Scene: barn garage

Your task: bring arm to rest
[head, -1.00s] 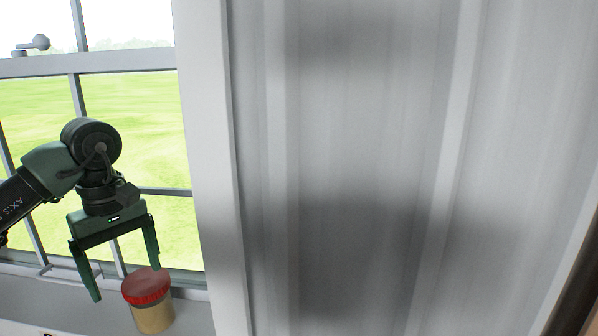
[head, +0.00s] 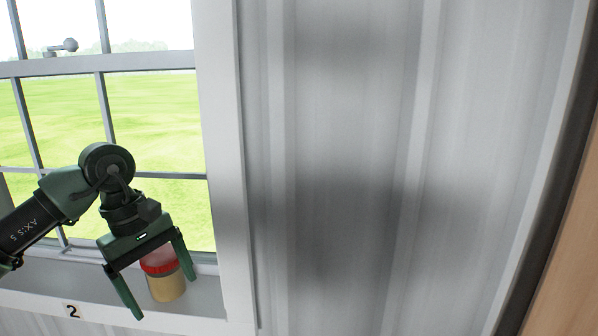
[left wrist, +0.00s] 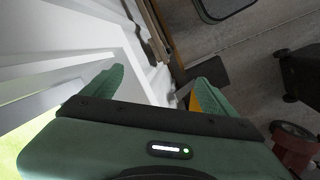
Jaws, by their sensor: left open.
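My left gripper (head: 163,295) is open and empty, in front of the window at the lower left of the head view. Its two dark green fingers point down and are spread apart. A jar (head: 168,287) with a red lid and tan contents stands on the window sill. In the head view the jar appears between the fingers, and part of its lid is hidden by the gripper. The gripper does not hold it. In the left wrist view the open fingers (left wrist: 160,75) show with no jar between them. My right gripper is out of view.
A grey panelled wall (head: 350,170) fills the middle. A brown wooden edge (head: 565,250) is at the right. The left wrist view shows dark floor and a red object (left wrist: 294,145).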

